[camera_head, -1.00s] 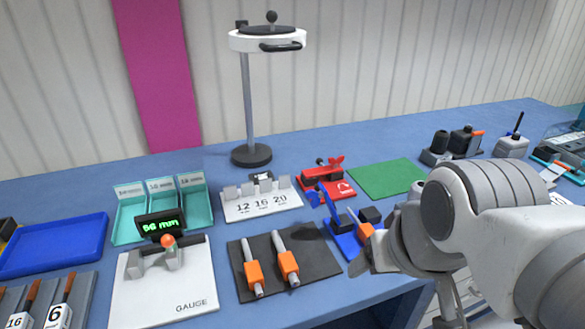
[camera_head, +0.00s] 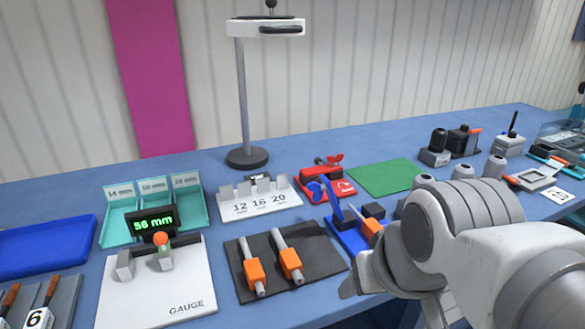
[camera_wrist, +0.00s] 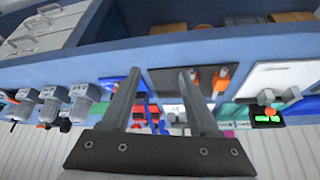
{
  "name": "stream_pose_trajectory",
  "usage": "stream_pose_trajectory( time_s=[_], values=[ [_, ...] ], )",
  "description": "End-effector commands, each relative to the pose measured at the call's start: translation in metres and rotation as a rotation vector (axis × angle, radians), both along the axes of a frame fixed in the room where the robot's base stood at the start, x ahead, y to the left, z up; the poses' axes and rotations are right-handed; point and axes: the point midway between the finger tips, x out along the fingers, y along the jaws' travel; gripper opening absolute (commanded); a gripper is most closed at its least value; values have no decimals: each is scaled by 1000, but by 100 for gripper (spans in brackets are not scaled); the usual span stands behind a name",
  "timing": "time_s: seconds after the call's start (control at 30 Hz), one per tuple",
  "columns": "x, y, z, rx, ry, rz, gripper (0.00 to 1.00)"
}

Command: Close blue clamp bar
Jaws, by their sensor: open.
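The blue clamp (camera_head: 346,236) sits near the table's front edge, right of the dark mat. Its blue bar (camera_head: 331,205) stands raised and tilted, with a blue wing knob (camera_head: 320,188) at its upper end. A black block and an orange piece (camera_head: 371,228) are at its right side. My gripper is in front of the clamp, at the table edge, and partly hidden by my arm in the head view. In the wrist view my gripper (camera_wrist: 161,72) is open and empty, its two fingers apart. Blue clamp parts show small around the left finger; details are unclear.
A red clamp (camera_head: 325,183) stands just behind the blue one. The dark mat (camera_head: 318,268) with two orange-collared rods lies left. A green mat (camera_head: 385,176) is flat and clear behind right. A tall stand (camera_head: 246,100) rises at the back.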

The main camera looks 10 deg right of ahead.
Motion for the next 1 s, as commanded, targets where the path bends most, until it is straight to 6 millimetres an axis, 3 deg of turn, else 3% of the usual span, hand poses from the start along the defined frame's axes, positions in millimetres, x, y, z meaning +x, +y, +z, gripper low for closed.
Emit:
stream_pose_trajectory(
  time_s=[0.03,0.17,0.3,0.33,0.47,0.67,0.8,1.0],
  values=[
    [2,0,3,-5,5,-1,50],
    [13,-2,15,-46,41,-19,27],
    [40,-4,36,-134,91,-53,2],
    [47,-4,39,-154,99,-59,0],
    [78,2,55,-243,116,-80,0],
    [129,24,72,-358,96,-86,0],
    [165,51,77,-416,60,-73,0],
    [203,94,72,-455,-4,-40,0]
  ],
)
